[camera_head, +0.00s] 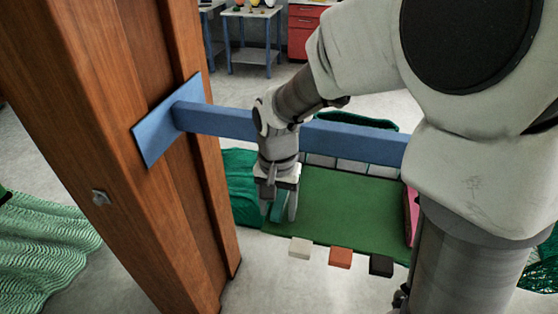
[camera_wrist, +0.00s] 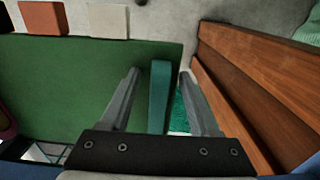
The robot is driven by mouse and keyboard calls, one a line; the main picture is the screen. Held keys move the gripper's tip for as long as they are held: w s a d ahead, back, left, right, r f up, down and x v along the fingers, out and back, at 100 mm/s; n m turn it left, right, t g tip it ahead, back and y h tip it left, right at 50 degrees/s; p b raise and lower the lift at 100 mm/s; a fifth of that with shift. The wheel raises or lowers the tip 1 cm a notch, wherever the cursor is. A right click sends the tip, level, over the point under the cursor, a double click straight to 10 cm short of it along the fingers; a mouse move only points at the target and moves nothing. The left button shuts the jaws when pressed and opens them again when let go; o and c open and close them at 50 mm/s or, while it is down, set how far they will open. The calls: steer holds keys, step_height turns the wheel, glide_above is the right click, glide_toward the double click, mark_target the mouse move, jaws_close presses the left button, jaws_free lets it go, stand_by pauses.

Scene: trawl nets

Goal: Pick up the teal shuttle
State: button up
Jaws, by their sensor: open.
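The teal shuttle (camera_wrist: 159,95) is a flat, narrow bar. In the wrist view it lies lengthwise between the two open fingers of my gripper (camera_wrist: 160,85), with a gap on each side. In the head view the shuttle (camera_head: 278,204) shows between the fingers of my gripper (camera_head: 279,212), which points down at the left end of the green table top. Part of the shuttle is hidden by my gripper. I cannot tell whether the fingers touch it.
The green surface (camera_head: 345,205) is mostly clear. Green netting (camera_head: 240,180) hangs at left.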

jaws_close()
stand_by(0.4)
